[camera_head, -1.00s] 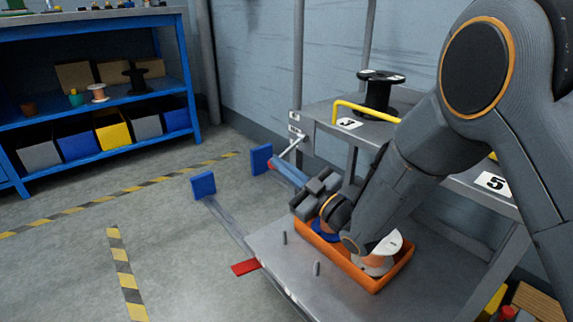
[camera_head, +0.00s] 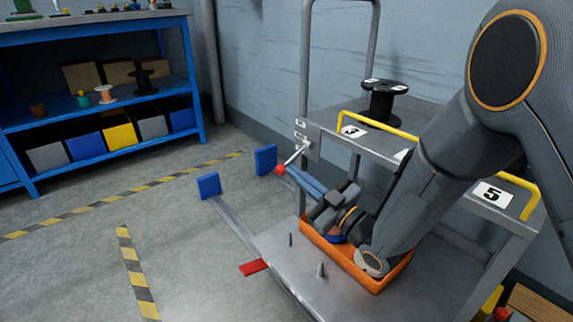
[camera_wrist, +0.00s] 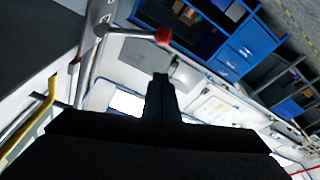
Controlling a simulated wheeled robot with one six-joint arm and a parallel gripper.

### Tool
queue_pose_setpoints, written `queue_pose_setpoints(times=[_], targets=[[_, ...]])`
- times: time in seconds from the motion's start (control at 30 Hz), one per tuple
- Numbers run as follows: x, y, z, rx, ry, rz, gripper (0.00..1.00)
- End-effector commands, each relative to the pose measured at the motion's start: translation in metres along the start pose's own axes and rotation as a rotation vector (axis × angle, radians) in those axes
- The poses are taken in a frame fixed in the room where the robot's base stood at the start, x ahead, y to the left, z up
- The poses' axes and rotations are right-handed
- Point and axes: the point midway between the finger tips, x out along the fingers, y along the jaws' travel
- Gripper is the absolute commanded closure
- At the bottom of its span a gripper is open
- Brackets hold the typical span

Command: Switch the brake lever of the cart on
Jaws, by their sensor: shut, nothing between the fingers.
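The brake lever (camera_head: 293,158) is a thin pale rod with a red ball (camera_head: 280,169) at its end. It slants down and left from a plate on the cart's (camera_head: 318,112) left post. In the wrist view the red ball (camera_wrist: 163,36) shows above my fingertips, with its rod running left to the metal post. My gripper (camera_head: 292,173) is shut and empty, its fingertips close beside the red ball in the head view. The wrist view shows the closed fingers (camera_wrist: 161,80) below the ball with a visible gap. Contact cannot be told from the head view.
An orange tray (camera_head: 375,284) with spools sits on the lower metal platform (camera_head: 270,239), under my arm. A black spool (camera_head: 381,99) and yellow handles (camera_head: 372,122) are on the cart's upper shelf. A blue shelf unit (camera_head: 95,90) stands at left; the floor between is mostly clear.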

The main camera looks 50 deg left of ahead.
Motion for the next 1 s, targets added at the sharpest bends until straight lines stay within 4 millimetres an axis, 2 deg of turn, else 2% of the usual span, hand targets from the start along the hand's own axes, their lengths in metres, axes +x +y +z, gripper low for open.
queue_pose_setpoints(times=[0.03,0.2,0.4,1.0], targets=[[-0.011,0.001,-0.002,0.001,-0.003,0.001,1.00],[-0.042,0.001,-0.002,0.001,0.001,0.000,1.00],[-0.064,0.001,-0.002,-0.001,0.002,-0.001,1.00],[-0.068,0.001,-0.001,-0.002,0.004,-0.001,1.00]])
